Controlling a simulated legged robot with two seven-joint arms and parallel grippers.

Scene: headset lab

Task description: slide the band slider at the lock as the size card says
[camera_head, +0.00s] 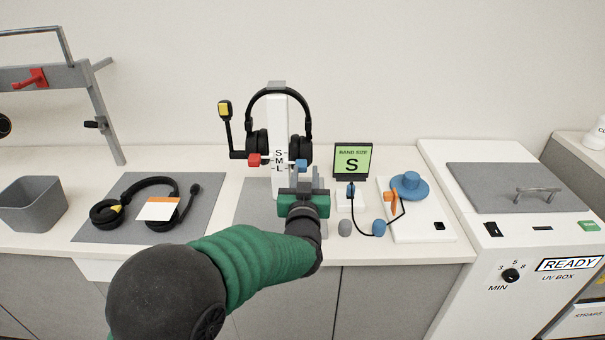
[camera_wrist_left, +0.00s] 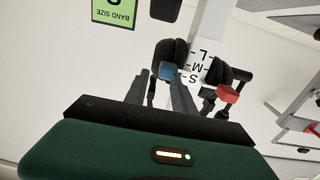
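A black headset (camera_head: 279,92) hangs on a white stand (camera_head: 278,120) marked S, M, L from top to bottom. A red block (camera_head: 254,160) sits on its left side and a blue block (camera_head: 301,165) on its right, about level with M and L. The size card (camera_head: 352,160) is green and reads BAND SIZE S. My left gripper (camera_head: 304,182) is in front of the stand's right side, just below the blue block. In the left wrist view its fingers (camera_wrist_left: 158,78) are apart, with the blue block (camera_wrist_left: 167,70) near their tips; contact is unclear. My right gripper is not in view.
Another headset (camera_head: 163,207) with a white-orange card lies on a grey mat at left, beside a grey bin (camera_head: 33,204). A blue hat-shaped piece (camera_head: 409,187) rests on a white board at right. The UV box (camera_head: 510,190) stands further right.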

